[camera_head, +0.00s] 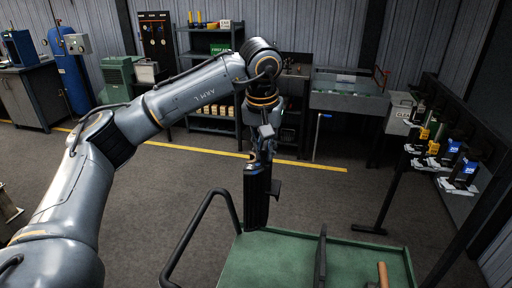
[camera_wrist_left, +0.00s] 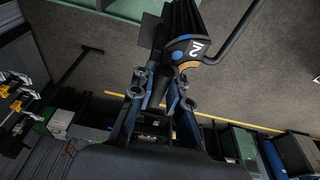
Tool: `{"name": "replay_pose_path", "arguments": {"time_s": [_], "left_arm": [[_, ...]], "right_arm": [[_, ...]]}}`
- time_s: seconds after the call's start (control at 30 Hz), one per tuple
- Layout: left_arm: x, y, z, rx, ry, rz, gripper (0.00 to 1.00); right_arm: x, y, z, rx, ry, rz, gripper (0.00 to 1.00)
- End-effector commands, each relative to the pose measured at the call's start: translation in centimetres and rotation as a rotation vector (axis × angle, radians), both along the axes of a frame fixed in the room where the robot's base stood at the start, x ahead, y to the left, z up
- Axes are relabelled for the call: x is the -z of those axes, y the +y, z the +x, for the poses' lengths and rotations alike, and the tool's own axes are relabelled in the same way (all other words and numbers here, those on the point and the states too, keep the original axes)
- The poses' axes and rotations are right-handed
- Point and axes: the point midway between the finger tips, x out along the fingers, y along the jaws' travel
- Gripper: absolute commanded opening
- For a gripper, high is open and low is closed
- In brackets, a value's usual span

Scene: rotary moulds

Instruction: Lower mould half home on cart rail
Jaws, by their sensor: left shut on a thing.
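My left gripper (camera_head: 262,158) is shut on the black mould half (camera_head: 256,198), which hangs upright below it. In the head view the mould half is in front of the cart's far left corner, with its lower end close to the green cart (camera_head: 290,248). I cannot tell whether it touches the cart or a rail. In the left wrist view the fingers (camera_wrist_left: 160,95) close around a narrow dark part of the mould half (camera_wrist_left: 182,18). The rail itself is not clearly visible. My right gripper is out of view.
The cart's black tube handle (camera_head: 192,232) rises at its left. A dark upright plate (camera_head: 321,258) and a brown handle (camera_head: 382,274) stand on the cart. A black stand (camera_head: 385,200) is at the right. Open floor lies beyond the cart.

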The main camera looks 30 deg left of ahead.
Motion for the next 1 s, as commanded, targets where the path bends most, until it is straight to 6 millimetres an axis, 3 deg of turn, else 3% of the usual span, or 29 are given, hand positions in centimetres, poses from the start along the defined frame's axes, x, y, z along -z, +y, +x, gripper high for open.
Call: {"name": "replay_pose_path", "arguments": {"time_s": [0.03,1.0], "left_arm": [[-0.6,-0.4,0.2,0.001,-0.013,-0.003,0.0],[-0.7,-7.2,2.2,0.002,-0.011,-0.003,0.0]], "right_arm": [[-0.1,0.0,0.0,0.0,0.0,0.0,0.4],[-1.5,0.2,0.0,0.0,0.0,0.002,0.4]]}}
